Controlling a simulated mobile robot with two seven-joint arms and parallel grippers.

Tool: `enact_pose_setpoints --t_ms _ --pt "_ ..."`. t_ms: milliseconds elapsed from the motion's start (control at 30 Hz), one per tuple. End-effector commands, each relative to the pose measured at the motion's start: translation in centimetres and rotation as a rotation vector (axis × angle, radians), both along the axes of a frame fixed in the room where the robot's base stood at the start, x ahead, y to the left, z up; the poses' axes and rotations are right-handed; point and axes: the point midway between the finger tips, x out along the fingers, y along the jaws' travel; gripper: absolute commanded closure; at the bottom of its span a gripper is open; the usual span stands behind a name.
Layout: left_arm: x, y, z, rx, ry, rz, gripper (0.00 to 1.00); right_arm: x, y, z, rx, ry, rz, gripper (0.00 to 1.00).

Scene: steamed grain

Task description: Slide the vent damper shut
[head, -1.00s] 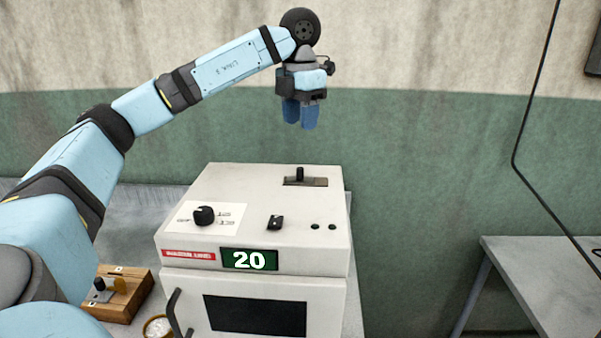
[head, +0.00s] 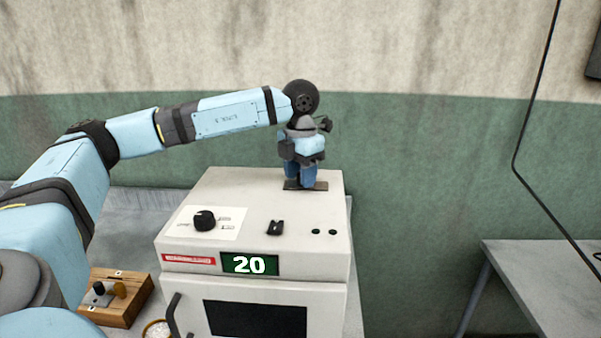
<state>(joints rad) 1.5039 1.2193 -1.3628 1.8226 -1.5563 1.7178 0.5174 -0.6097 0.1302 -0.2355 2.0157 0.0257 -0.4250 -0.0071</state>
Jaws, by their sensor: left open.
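The vent damper's dark slot plate (head: 319,186) lies at the back right on top of a white oven-like machine (head: 260,195). The damper's black knob is hidden behind my left gripper's fingers. My left gripper (head: 300,184) points down over the slot, with its blue fingertips at the plate. It is open, around or just in front of the knob; I cannot tell which. My right gripper is not in view.
The machine's top also carries a black dial (head: 204,220) and a rocker switch (head: 275,227). Its display (head: 250,264) reads 20. A wooden block with knobs (head: 115,296) and a bowl (head: 158,329) are at the lower left. A grey table (head: 545,280) stands at the right.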

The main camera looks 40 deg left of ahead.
Motion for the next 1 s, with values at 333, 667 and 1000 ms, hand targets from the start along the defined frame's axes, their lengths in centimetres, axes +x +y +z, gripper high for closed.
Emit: enact_pose_setpoints --t_ms 333,667,1000 --pt "0.0 0.0 0.0 0.000 0.000 0.000 1.00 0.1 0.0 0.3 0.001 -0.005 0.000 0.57" --pt "2.2 -2.7 0.1 -0.001 -0.001 -0.003 1.00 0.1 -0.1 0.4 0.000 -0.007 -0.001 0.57" --pt "2.5 -2.9 0.2 -0.003 -0.006 -0.002 0.70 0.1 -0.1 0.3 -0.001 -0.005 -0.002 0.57"
